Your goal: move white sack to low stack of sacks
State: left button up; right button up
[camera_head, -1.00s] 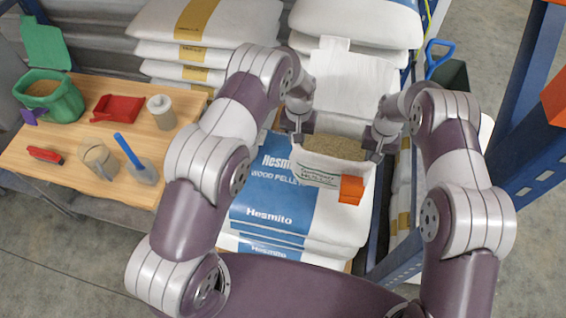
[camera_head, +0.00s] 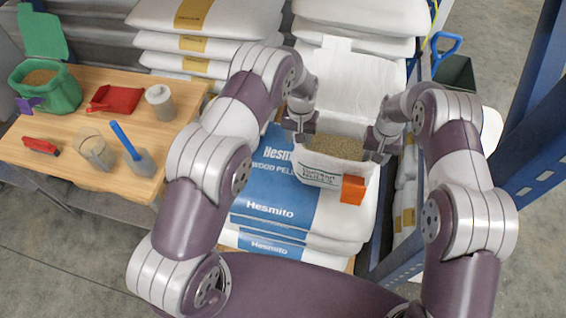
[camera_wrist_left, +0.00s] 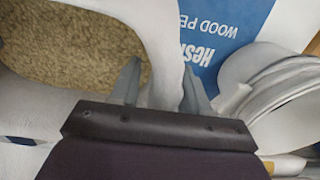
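The white sack (camera_head: 318,173) is open at the top and filled with tan granules. It has printed text and an orange block (camera_head: 352,190) on its front, and a tall white panel behind its opening. My left gripper (camera_head: 301,131) is at its left rim. In the left wrist view my left fingers (camera_wrist_left: 158,88) sit either side of the white wall, closed on it. My right gripper (camera_head: 378,147) is at its right rim; its fingertips are too small to judge. A low stack of blue-and-white Hesmito sacks (camera_head: 268,208) lies below and in front; contact with the white sack is unclear.
A wooden table (camera_head: 60,165) at left holds a green bag, red scoop, pots and small tools. Taller stacks of white sacks (camera_head: 205,20) (camera_head: 350,12) stand behind. A blue rack upright (camera_head: 535,110) stands close on the right, with a blue-handled bin (camera_head: 455,72) beyond.

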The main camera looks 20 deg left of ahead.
pick_arm(q)
jog(key=shift+s+r, duration=0.1)
pick_arm(e)
jog(key=shift+s+r, duration=0.1)
pick_arm(q)
notch_tip(320, 180, up, 12)
jog(key=shift+f, duration=0.15)
pick_arm(e)
notch_tip(320, 180, up, 12)
dwell(0.6)
